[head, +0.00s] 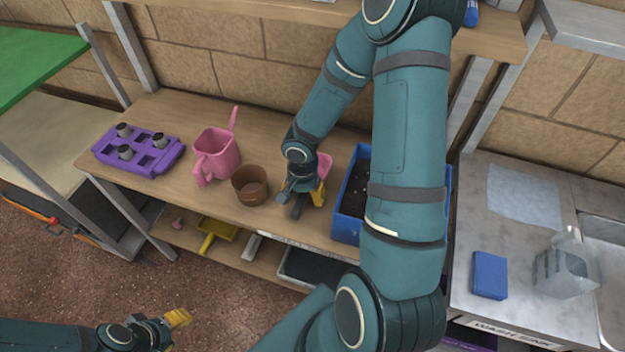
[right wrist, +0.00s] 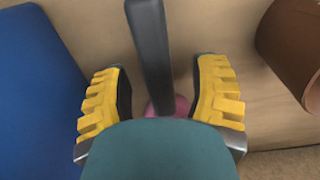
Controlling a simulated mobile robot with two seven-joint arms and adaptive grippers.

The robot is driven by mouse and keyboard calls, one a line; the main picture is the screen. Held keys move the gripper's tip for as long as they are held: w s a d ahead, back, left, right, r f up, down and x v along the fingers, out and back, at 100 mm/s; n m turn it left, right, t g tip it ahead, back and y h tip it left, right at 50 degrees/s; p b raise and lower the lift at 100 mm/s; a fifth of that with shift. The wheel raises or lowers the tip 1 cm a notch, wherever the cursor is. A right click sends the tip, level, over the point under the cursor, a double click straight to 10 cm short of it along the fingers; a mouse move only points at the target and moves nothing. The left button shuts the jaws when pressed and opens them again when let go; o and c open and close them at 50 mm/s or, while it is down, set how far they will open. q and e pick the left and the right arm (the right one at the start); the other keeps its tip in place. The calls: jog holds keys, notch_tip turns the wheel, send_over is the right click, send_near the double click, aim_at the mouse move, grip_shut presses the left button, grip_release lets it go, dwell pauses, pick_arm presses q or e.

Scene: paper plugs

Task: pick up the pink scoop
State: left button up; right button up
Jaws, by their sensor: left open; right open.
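The pink scoop (head: 323,166) lies on the wooden bench, partly hidden behind my right gripper (head: 305,192). In the right wrist view, the scoop's dark handle (right wrist: 149,40) runs between the two yellow fingers, and a little pink shows below it. My right gripper is open, with one finger on each side of the handle and a gap to both. I cannot tell its exact height above the bench. My left gripper (head: 176,319) is open and empty, low at the left, away from the bench.
A blue bin of dark soil (head: 347,229) stands right of the scoop. A brown pot (head: 250,186) and a pink watering can (head: 215,155) stand left of it. A purple tray (head: 112,157) with small pots lies further left. Bare bench lies in front of the watering can.

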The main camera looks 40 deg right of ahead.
jog(key=shift+f, duration=0.4)
jog(key=shift+o, duration=0.2)
grip_shut()
